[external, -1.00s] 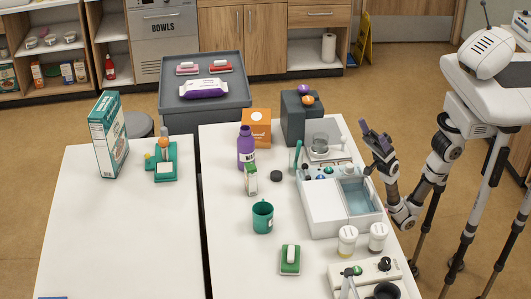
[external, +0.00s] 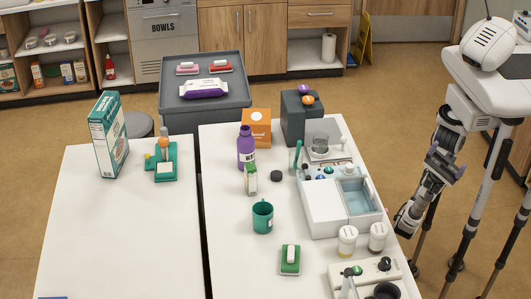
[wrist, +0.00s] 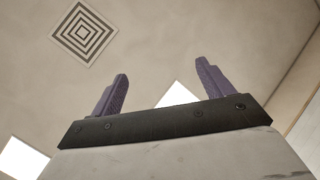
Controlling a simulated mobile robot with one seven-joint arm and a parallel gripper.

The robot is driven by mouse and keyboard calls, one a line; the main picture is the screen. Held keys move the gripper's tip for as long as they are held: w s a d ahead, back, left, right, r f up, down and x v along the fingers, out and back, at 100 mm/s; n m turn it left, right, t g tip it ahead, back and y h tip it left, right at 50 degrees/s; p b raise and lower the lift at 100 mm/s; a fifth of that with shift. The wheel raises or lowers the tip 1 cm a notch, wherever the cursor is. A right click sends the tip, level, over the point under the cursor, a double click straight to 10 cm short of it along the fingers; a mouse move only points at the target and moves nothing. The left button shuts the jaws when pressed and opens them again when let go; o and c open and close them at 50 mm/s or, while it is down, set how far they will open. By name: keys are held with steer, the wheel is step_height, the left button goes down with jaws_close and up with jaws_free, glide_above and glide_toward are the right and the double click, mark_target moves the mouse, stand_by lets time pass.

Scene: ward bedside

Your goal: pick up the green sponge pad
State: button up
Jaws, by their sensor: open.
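The green sponge pad (external: 290,268) lies flat near the front of the right white table, with a white piece on its top. It is below the teal mug (external: 262,217) in the external view. My gripper (wrist: 162,70) shows in the wrist view with its two purple fingers wide apart and nothing between them. That view shows only ceiling behind the fingers, so the gripper points upward.
A white unit with a blue basin (external: 357,197), two white-lidded jars (external: 347,240) and a white control box (external: 365,274) stand along the right edge, between my arm and the pad. A purple bottle (external: 246,148) stands farther back. The table left of the pad is clear.

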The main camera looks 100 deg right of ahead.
steer(key=w+a+m+t+h+p, duration=0.15)
steer(key=w+m+t+h, duration=0.35)
steer(key=w, duration=0.5)
steer(key=w+a+m+t+h+p, duration=0.1)
steer(key=w+a+m+t+h, duration=0.15)
steer(key=w+h, duration=0.65)
steer(key=w+d+f+m+g+h, duration=0.1)
steer(key=w+d+f+h, duration=0.2)
steer(key=w, duration=0.4)
steer(key=w+d+f+m+g+h+b, duration=0.1)
steer(key=w+d+f+g+h, duration=0.2)
steer(key=w, duration=0.4)
steer(key=w+d+f+m+h, duration=0.1)
steer(key=w+d+f+h, duration=0.25)
steer(key=w, duration=0.35)
steer(key=w+d+f+g+h, duration=0.2)
steer(key=w+d+f, duration=0.1)
steer(key=n+g+b, duration=0.4)
steer(key=n+g, duration=0.2)
steer(key=g, duration=0.5)
glide_toward(293, 251)
steer(key=shift+y, duration=0.45)
steer(key=x, duration=0.2)
steer(key=d+p+x, duration=0.1)
steer(key=x, duration=0.2)
steer(key=shift+w+f, duration=0.15)
steer(key=shift+f, duration=0.1)
steer(key=shift+p+x, duration=1)
steer(key=shift+x, duration=1.75)
steer(key=c, duration=1)
